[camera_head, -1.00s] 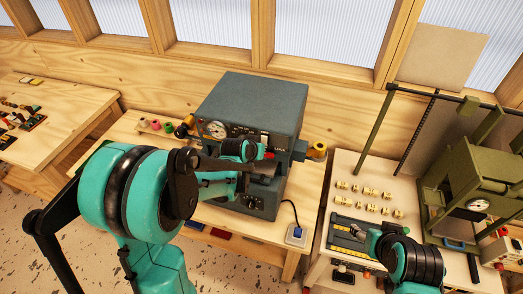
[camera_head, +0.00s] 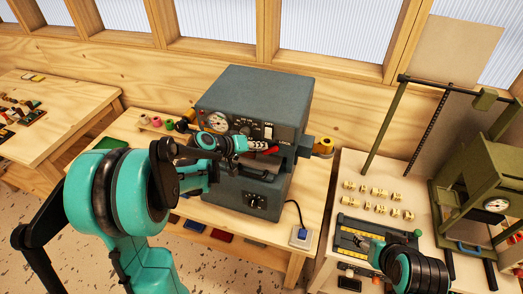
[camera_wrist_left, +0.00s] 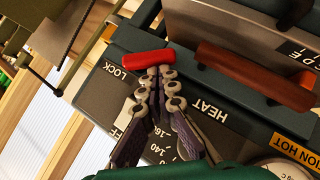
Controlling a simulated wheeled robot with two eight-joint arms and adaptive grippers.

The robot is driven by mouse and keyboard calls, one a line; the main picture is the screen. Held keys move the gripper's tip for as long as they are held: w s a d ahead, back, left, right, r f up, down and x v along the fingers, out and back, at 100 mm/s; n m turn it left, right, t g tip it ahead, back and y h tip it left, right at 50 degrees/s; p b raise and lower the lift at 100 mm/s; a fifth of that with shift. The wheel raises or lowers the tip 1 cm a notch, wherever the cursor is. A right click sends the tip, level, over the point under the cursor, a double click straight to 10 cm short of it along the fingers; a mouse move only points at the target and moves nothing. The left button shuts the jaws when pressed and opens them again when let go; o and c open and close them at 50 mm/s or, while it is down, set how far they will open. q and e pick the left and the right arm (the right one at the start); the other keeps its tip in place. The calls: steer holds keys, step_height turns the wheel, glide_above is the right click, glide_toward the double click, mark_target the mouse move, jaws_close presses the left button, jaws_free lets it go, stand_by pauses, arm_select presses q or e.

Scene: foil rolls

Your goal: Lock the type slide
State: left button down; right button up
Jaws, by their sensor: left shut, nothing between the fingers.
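The grey foil machine (camera_head: 255,92) stands on the middle table, with a dial and a LOCK label on its front panel. A small red handle (camera_wrist_left: 148,60) lies just beyond my left fingertips in the left wrist view, beside the LOCK label (camera_wrist_left: 116,68). It also shows near the gripper in the head view. My left gripper (camera_wrist_left: 158,72) is shut and empty, its tips touching or almost touching the handle; I cannot tell which. A dark red bar handle (camera_wrist_left: 255,75) sits to the right in the wrist view. My right gripper (camera_head: 360,238) is over the right table; its jaws are too small to read.
Several brass type pieces (camera_head: 376,201) lie on the right table behind a dark tray (camera_head: 345,228). A green press (camera_head: 480,180) stands further right. Coloured foil rolls (camera_head: 157,121) lie left of the machine. A HOT caution label (camera_wrist_left: 296,152) marks the machine.

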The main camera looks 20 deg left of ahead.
stand_by(0.4)
steer(key=shift+r+p, duration=0.4)
steer(key=shift+p, duration=0.2)
steer(key=shift+r, duration=0.1)
